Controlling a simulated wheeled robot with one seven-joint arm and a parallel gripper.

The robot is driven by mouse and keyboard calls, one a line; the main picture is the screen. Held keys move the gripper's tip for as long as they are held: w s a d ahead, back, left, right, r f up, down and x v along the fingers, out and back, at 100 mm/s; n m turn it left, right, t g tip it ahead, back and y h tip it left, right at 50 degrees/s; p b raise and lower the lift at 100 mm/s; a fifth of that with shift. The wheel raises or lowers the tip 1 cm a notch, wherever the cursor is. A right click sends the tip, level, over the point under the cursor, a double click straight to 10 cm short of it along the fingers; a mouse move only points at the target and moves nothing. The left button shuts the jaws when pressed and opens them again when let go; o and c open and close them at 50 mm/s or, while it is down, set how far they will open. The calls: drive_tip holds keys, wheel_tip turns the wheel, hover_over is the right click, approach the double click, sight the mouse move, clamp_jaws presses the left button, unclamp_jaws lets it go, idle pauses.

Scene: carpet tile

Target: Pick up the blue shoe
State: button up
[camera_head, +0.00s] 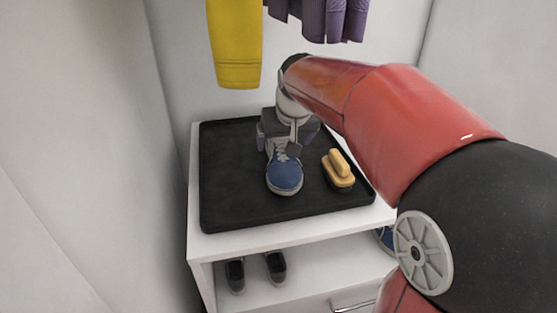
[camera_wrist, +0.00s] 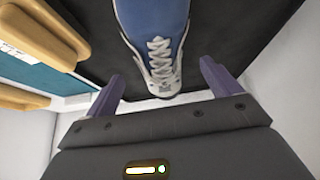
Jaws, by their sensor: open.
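A blue shoe (camera_head: 285,177) with a white sole edge and grey laces sits on a black tray (camera_head: 228,205), toe toward the camera. In the wrist view the shoe (camera_wrist: 157,18) shows its laces and ankle end. My gripper (camera_head: 287,140) is above the heel end of the shoe, pointing down. In the wrist view my gripper (camera_wrist: 161,76) is open, with one purple finger on each side of the laced part. I see a gap between each finger and the shoe there. The heel is partly hidden by my gripper in the head view.
A wooden brush (camera_head: 340,170) lies on the tray, right of the shoe. The white cabinet (camera_head: 250,243) has a lower shelf with dark shoes (camera_head: 276,267) and part of another blue shoe (camera_head: 386,238). Yellow (camera_head: 235,45) and purple (camera_head: 335,18) clothes hang above. The tray's left side is clear.

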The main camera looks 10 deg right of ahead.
sight(281, 150)
drive_tip(key=x, duration=0.3)
drive_tip(key=b+x, duration=0.1)
drive_tip(key=x, duration=0.3)
drive_tip(key=shift+w+d+f, duration=0.1)
drive_tip(key=shift+w, duration=0.3)
drive_tip(key=c, duration=1.1)
drive_tip(key=shift+c, duration=0.6)
